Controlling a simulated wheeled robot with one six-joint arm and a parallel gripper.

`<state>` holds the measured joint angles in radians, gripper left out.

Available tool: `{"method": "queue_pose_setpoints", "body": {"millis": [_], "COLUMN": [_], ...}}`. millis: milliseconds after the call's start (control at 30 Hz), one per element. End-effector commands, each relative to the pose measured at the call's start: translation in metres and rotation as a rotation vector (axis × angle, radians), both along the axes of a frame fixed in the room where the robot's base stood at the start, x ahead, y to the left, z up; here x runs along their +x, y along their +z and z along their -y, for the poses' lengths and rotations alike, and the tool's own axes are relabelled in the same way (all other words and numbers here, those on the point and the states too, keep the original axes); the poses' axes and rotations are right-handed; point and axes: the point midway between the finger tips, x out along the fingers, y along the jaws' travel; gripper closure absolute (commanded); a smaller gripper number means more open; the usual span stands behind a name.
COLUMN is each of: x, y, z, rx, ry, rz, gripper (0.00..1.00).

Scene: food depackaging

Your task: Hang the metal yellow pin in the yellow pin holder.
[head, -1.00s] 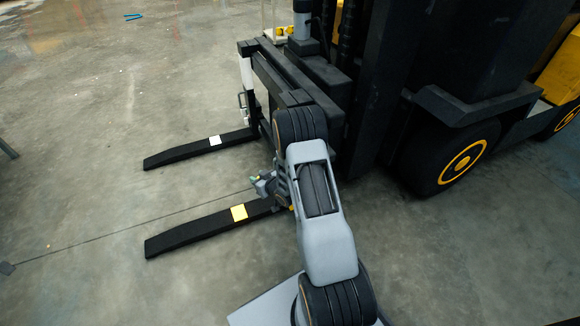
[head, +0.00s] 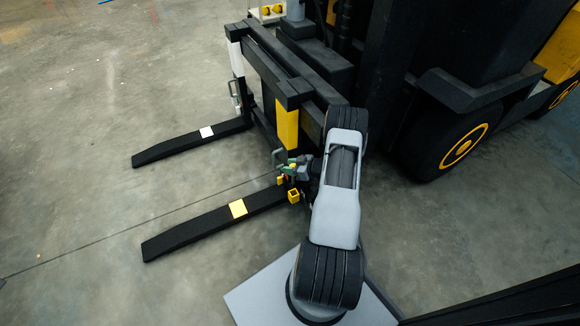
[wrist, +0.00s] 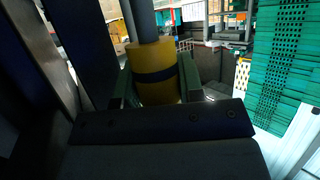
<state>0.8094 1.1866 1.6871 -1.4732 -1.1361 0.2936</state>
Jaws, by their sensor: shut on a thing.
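The metal yellow pin (head: 278,158) shows in the head view as a grey metal loop with yellow below it, at the left end of my gripper. My gripper (head: 288,168), with green fingertips, is shut on it, beside the yellow-marked post of the forklift carriage. In the wrist view, my gripper (wrist: 160,88) has its green fingers on both sides of a yellow cylinder with a dark band (wrist: 154,72). The yellow pin holder (head: 293,196) is a small square yellow socket just below my gripper. The pin's lower end is not clearly seen; I see a gap to the socket.
The black fork with the yellow patch (head: 237,208) lies in front, the one with the white patch (head: 207,132) farther back. The yellow-marked post (head: 287,128) stands close above my gripper. The forklift wheel (head: 462,146) is at right. The floor left of the forks is clear.

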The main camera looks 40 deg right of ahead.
Motion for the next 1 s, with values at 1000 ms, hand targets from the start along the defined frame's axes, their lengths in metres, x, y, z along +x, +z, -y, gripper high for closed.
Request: {"method": "queue_pose_setpoints", "body": {"millis": [1000], "x": [-0.002], "y": [-0.056], "z": [0.002], "rx": [-0.004], "ry": [-0.002], "rz": [0.000], "gripper": [0.92]}}
